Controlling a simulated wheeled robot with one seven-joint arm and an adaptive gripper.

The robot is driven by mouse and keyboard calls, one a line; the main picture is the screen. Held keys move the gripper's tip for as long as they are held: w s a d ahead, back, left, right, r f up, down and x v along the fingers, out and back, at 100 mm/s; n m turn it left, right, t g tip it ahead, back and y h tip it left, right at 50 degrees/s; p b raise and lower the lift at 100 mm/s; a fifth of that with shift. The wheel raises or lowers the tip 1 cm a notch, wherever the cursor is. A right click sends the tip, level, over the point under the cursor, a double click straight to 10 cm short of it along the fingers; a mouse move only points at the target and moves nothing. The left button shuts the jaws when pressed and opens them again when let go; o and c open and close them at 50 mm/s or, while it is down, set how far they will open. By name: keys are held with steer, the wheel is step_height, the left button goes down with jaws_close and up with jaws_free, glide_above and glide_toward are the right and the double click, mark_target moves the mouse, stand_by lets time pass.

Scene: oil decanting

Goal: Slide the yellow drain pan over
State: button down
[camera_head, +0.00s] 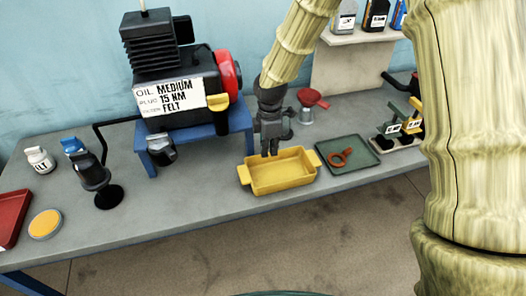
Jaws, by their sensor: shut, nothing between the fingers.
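The yellow drain pan (283,187) is a shallow rectangular tray with a tab handle at each end. It sits on the grey workbench, to the right of the blue stand and near the bench's front edge. It looks empty. My gripper (269,153) points down at the pan's back wall, toward its left end. Its dark fingers are shut with nothing between them. I cannot tell whether the fingertips touch the pan or are just behind its back wall.
A black engine (180,70) with an oil label stands on a blue stand (195,138) at left. A green tray (357,166) with a brown ring (340,158) lies close to the pan's right handle.

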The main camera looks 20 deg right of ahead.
steer(key=p, duration=0.2)
glide_above(258, 178)
steer(key=d, duration=0.4)
step_height(258, 178, down, 8)
steer(key=shift+s+f, duration=0.1)
steer(key=shift+s, duration=0.05)
steer(key=shift+a+f+p, duration=0.2)
steer(key=shift+f+p, duration=0.15)
steer(key=a+p, duration=0.1)
steer(key=a, duration=0.2)
steer(key=shift+r, duration=0.15)
steer(key=shift+a+f, duration=0.2)
steer(key=shift+a, duration=0.1)
steer(key=shift+a, duration=0.1)
